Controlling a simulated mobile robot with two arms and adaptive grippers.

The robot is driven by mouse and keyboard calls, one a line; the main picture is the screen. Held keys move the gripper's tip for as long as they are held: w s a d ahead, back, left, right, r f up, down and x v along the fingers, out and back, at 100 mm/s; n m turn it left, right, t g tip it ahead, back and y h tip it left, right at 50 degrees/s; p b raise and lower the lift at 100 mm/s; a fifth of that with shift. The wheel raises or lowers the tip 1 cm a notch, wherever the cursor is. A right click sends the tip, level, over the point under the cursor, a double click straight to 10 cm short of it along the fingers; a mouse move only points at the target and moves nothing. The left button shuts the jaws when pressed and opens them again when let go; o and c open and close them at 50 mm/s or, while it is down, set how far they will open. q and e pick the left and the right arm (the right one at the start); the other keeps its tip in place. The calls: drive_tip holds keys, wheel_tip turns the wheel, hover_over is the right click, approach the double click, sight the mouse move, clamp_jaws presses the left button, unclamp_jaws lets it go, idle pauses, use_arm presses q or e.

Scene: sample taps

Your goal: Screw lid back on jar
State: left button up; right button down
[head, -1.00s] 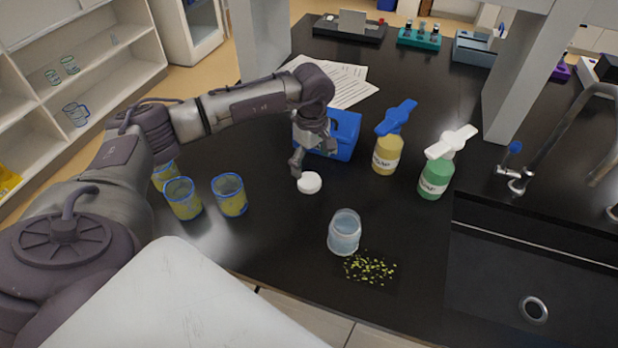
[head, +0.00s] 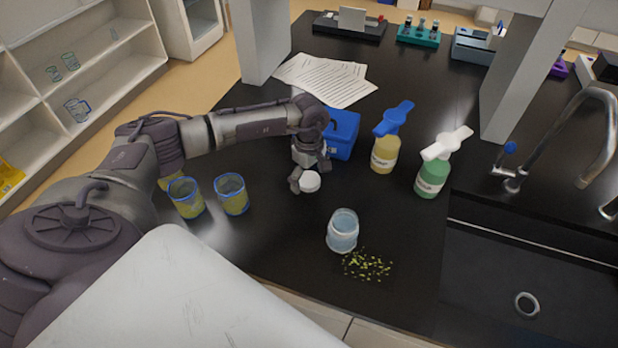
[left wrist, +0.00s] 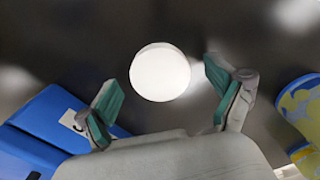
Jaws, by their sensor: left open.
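The white round lid (head: 310,181) lies on the black bench. It also shows in the left wrist view (left wrist: 160,72), just beyond and between the two fingertips. My left gripper (head: 303,184) is open at the lid, with its fingers (left wrist: 165,90) spread to either side of it and no visible grip. The clear jar (head: 342,232) stands upright and uncovered on the bench, to the right of and nearer than the lid. My right gripper is not in view.
A blue box (head: 342,135) sits close behind my left gripper. A yellow bottle (head: 384,154) and a green bottle (head: 432,178) stand to the right. Blue-rimmed beakers (head: 231,194) stand left. Green-yellow bits (head: 367,265) lie before the jar; a sink (head: 530,275) is at right.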

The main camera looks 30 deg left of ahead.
sight(309, 179)
use_arm(q)
drive_tip(key=c, duration=0.8)
wheel_tip(309, 179, up, 10)
drive_tip(key=b, duration=0.3)
